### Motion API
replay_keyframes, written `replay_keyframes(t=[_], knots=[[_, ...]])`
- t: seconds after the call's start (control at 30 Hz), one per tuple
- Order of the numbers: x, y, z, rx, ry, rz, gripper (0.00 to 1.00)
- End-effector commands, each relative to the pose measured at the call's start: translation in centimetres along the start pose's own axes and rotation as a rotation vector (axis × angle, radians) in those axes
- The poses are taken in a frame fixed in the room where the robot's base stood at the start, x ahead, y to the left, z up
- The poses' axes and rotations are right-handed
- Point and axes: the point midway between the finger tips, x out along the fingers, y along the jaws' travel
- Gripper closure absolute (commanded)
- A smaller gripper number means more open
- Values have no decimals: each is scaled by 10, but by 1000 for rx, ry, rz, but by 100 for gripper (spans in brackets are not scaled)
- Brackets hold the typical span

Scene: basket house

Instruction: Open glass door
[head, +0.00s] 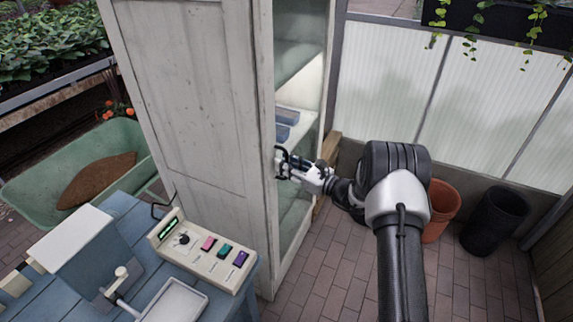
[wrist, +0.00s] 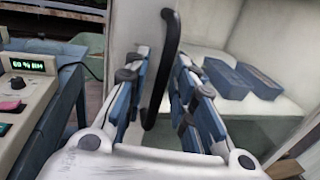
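The glass door (head: 302,60) is on the narrow front of a tall white wooden cabinet (head: 190,100) and looks shut. A dark curved handle (wrist: 168,50) stands upright in the middle of the wrist view. My gripper (head: 281,163) is at the door's left edge, at about mid-height. In the wrist view the gripper's blue-grey fingers (wrist: 162,62) are apart, one on each side of the handle. I cannot tell whether either finger touches it.
Blue boxes (wrist: 245,80) lie on a white shelf behind the glass. A blue bench (head: 125,215) with a control box (head: 200,250) stands at left. A green wheelbarrow (head: 50,180) is behind it. An orange pot (head: 440,205) and a black pot (head: 495,220) stand at right. Brick floor (head: 330,270) is clear before the door.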

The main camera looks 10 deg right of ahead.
Motion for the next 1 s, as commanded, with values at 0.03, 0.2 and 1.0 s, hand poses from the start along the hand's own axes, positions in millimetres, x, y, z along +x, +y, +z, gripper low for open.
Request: replay_keyframes(t=[0.03,0.2,1.0], knots=[[0,0,0,0,0,0,82],[0,0,0,0,0,0,93],[-5,-1,-1,0,0,8,100]])
